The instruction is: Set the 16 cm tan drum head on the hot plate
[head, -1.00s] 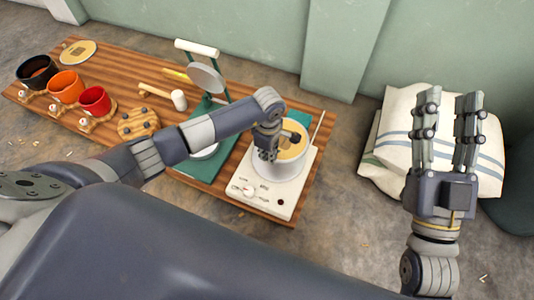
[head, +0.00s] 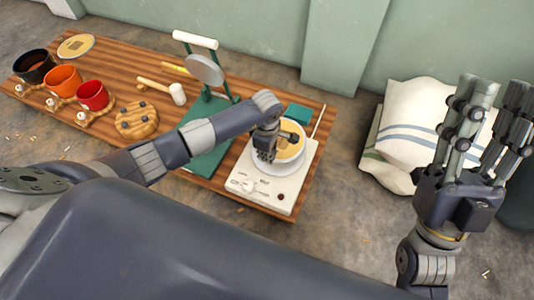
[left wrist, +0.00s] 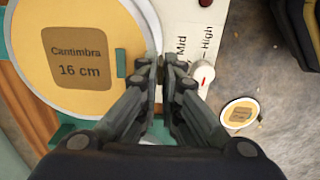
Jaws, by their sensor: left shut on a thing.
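The tan drum head (head: 291,143), marked "16 cm" in the left wrist view (left wrist: 80,60), is a flat disc with a pale rim. My left gripper (head: 268,152) is shut on its edge; the closed fingers also show in the left wrist view (left wrist: 160,75). The disc is over the round top of the white hot plate (head: 243,184), overlapping it. I cannot tell whether it touches the plate; the gripper hides part of both. The hot plate's dial shows in the left wrist view (left wrist: 200,78). My right gripper (head: 498,92) is open and empty at the right.
The wooden board (head: 135,60) also bears black, orange and red drums (head: 92,95), a mallet (head: 177,93), a teal stand (head: 207,152) and another tan disc (head: 76,45). White cushions (head: 420,115) lie right. Another small labelled disc (left wrist: 240,112) lies on the floor.

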